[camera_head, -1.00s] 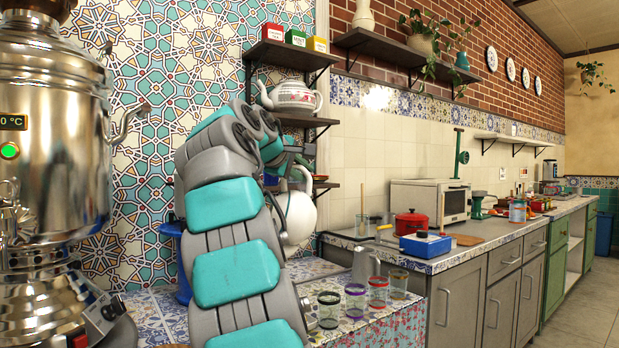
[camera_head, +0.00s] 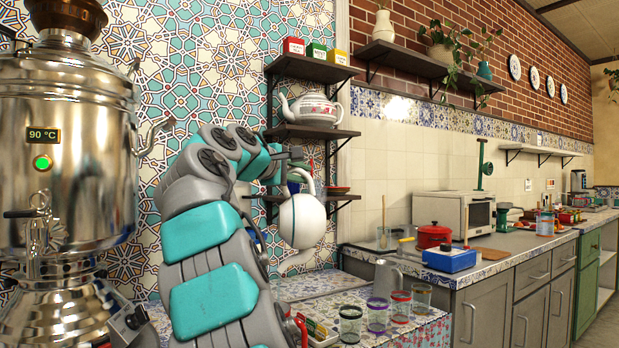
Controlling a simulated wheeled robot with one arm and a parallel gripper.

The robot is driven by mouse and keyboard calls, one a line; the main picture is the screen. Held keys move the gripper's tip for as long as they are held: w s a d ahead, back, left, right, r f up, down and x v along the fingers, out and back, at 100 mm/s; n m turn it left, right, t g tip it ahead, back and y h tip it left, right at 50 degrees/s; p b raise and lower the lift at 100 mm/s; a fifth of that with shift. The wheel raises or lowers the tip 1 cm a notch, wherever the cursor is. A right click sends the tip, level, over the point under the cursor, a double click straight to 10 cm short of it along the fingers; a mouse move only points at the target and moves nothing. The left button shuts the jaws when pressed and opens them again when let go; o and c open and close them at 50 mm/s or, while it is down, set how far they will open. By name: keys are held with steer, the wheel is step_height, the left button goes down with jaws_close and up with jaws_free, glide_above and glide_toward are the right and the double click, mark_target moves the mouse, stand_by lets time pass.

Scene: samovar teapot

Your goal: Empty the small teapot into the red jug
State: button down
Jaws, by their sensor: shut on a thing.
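A white teapot (camera_head: 303,221) hangs from my gripper (camera_head: 294,176), right of my arm. My gripper appears shut on its handle, though my arm's end partly hides the grip. The teapot is strongly tilted, and its spout (camera_head: 295,262) points down and to the left. No liquid stream can be made out. I cannot identify a red jug for certain; a small red piece (camera_head: 299,328) shows low beside my arm, mostly hidden.
A large metal samovar (camera_head: 65,160) stands at the left. A floral teapot (camera_head: 311,109) sits on a wall shelf behind. Several glasses (camera_head: 377,316) and a grey metal jug (camera_head: 386,278) stand on the tiled table. A red pot (camera_head: 433,237) is on the counter.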

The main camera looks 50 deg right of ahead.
steer(key=shift+w+a+r+n+h, duration=0.15)
steer(key=shift+w+a+n+h, duration=0.2)
steer(key=shift+w+a, duration=0.25)
steer(key=shift+w+a+r+n+h, duration=0.25)
steer(key=shift+w+a, duration=0.2)
steer(key=shift+a, duration=0.4)
steer(key=shift+w+a+r+n+h, duration=0.1)
steer(key=shift+w+a+n+h, duration=0.3)
steer(key=shift+a, duration=0.3)
steer(key=shift+w, duration=0.1)
stand_by(2.4)
steer(key=s+d+m+y, duration=0.1)
steer(key=d, duration=0.1)
steer(key=s+d+f+m+y, duration=0.1)
steer(key=s+d, duration=0.1)
steer(key=s+d+f+m+y, duration=0.1)
steer(key=s+d, duration=0.1)
steer(key=d, duration=0.1)
steer(key=shift+f, duration=0.1)
steer(key=s+d+f+m+t+y, duration=0.2)
steer(key=d+f+y, duration=0.3)
steer(key=f, duration=0.5)
steer(key=s+d+f+m+t+y, duration=0.3)
steer(key=s+d+f+m+y, duration=0.1)
steer(key=f, duration=0.7)
steer(key=shift+s+d+m+t+y, duration=0.4)
steer(key=shift+m+y, duration=0.3)
steer(key=shift+y, duration=0.3)
